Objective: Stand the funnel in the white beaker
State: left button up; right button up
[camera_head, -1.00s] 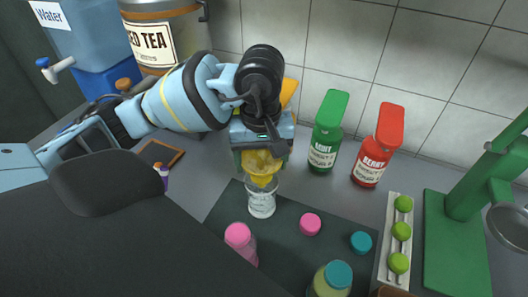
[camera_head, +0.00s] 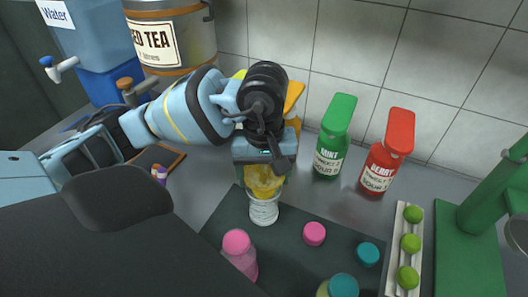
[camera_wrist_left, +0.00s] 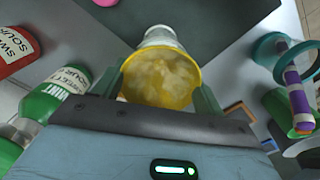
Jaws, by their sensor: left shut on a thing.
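The yellow funnel (camera_head: 264,181) is held upright, wide mouth up, by my left gripper (camera_head: 264,172). The gripper's two fingers are shut on it from either side, and the wrist view shows its round mouth (camera_wrist_left: 160,80) between them. The white beaker (camera_head: 264,211) stands on the dark mat directly below the funnel. It also shows just beyond the funnel in the wrist view (camera_wrist_left: 160,36). The funnel's lower end overlaps the beaker's top in the head view. I cannot tell how far its stem is inside. My right gripper is not in view.
Green mint (camera_head: 334,140) and red berry (camera_head: 385,158) bottles stand behind, to the right. A pink bottle (camera_head: 239,252), a pink cap (camera_head: 314,233) and a teal cap (camera_head: 368,254) are near the beaker. A tray of limes (camera_head: 410,244) and a green press (camera_head: 468,240) are at right.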

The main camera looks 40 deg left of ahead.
pick_arm(q)
jog(key=shift+f, duration=0.15)
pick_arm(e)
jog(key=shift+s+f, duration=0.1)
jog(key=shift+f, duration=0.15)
pick_arm(q)
jog(key=o, duration=1)
jog(key=shift+o, duration=0.6)
notch_tip(320, 180, up, 7)
jog(key=p, duration=0.3)
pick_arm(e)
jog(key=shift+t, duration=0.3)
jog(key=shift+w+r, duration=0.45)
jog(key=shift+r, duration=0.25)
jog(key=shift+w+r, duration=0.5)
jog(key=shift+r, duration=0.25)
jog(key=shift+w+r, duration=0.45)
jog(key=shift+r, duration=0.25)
